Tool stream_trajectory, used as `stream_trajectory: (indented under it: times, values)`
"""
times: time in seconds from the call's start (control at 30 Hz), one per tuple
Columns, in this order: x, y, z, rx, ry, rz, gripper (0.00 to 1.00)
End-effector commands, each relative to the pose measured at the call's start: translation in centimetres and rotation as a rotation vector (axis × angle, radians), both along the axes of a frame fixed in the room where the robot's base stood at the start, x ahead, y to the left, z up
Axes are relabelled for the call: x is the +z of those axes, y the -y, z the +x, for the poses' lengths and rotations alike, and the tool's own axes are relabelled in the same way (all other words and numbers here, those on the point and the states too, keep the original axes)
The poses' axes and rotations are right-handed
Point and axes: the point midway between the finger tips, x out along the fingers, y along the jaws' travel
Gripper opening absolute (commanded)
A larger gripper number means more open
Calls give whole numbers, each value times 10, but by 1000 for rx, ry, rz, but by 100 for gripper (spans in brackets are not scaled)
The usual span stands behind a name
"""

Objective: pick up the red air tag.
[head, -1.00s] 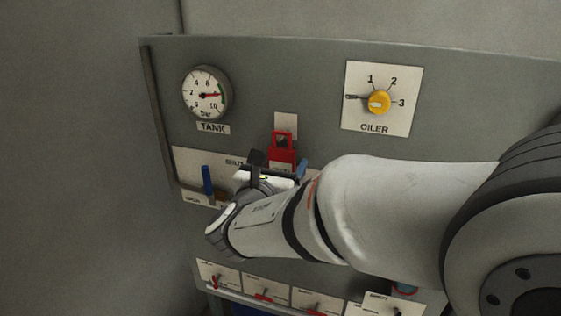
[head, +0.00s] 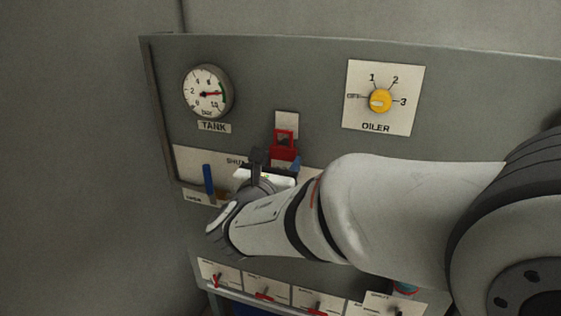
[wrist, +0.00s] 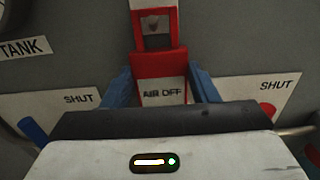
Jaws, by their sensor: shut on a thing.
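The red air tag (head: 283,152) hangs upright on the panel below a small pale plate, with a loop at its top. In the wrist view the tag (wrist: 158,62) shows its red body and a white label reading "AIR OFF". My gripper (head: 276,168) is at the tag's lower part. In the wrist view its blue fingers stand on both sides of the label, shut on the tag. The tag's lower end is hidden behind my gripper's body. The tag's loop is still in front of the pale plate (head: 287,122); I cannot tell whether it still hangs on a hook.
The grey panel carries a tank gauge (head: 208,91) at upper left and a yellow oiler knob (head: 380,100) at upper right. A blue lever (head: 208,181) stands left of my gripper, and a red one (wrist: 268,112) to the right. Small red-handled switches (head: 264,297) line the bottom.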

Motion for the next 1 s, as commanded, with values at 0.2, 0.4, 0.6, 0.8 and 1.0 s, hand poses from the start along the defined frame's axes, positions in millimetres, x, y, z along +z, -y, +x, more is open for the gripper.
stream_trajectory:
  times: [0.2,0.4,0.6,0.8,1.0]
  values:
    - [14,-3,-4,3,3,2,32]
    - [12,-18,-37,8,2,2,32]
    - [12,-36,-82,10,2,2,32]
    - [12,-53,-122,9,1,2,32]
    - [12,-64,-149,6,0,1,32]
